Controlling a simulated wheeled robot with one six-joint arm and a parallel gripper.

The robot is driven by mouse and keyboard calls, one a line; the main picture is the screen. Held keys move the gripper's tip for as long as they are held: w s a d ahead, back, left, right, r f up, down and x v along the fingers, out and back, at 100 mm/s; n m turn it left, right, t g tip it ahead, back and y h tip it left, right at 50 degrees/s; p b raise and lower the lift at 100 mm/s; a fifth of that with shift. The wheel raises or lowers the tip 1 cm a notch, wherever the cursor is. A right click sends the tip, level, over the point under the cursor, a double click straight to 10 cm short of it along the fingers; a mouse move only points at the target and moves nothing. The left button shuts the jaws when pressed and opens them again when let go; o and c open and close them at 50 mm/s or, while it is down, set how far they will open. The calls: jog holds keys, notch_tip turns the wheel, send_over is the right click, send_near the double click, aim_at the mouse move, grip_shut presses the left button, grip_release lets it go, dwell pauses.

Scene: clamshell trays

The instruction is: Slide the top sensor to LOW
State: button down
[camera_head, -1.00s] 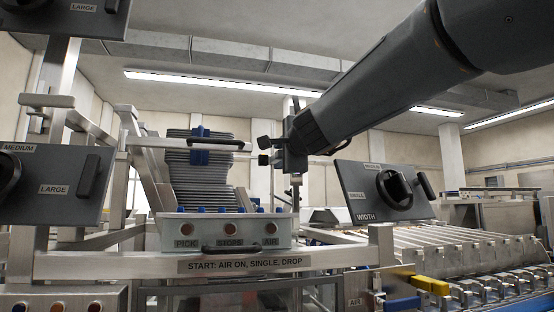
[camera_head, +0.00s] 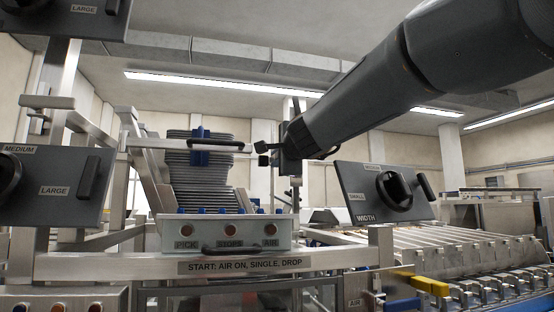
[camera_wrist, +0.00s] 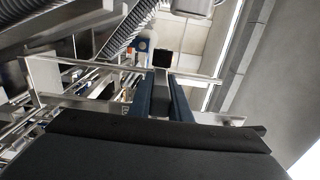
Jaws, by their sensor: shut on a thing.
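The top sensor appears to be a small dark block (camera_wrist: 163,58) between my fingertips in the wrist view, beside a thin metal rail. My gripper (camera_wrist: 166,84) is shut on it there. In the head view my gripper (camera_head: 277,156) is at the right of the tray stack, by an upright metal post (camera_head: 297,182). Small dark pieces (camera_head: 263,147) stick out on its left side, and I cannot tell which is the sensor. My wrist hides part of the post. No LOW mark is readable.
A stack of grey trays (camera_head: 190,178) stands left of my gripper, with a rail across its front. A button box (camera_head: 225,234) sits below. A WIDTH dial panel (camera_head: 362,207) is at the lower right. A dark LARGE panel (camera_head: 52,165) is at the left.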

notch_tip(320, 180, down, 6)
jog(key=b, duration=0.5)
jog(key=shift+r, duration=0.1)
jog(key=c, duration=1.6)
grip_release()
jog(key=shift+c, duration=0.2)
jog(key=shift+r, duration=0.1)
jog(key=shift+s, duration=0.2)
jog(key=v, duration=0.7)
jog(key=shift+s, duration=0.2)
jog(key=shift+d, duration=0.1)
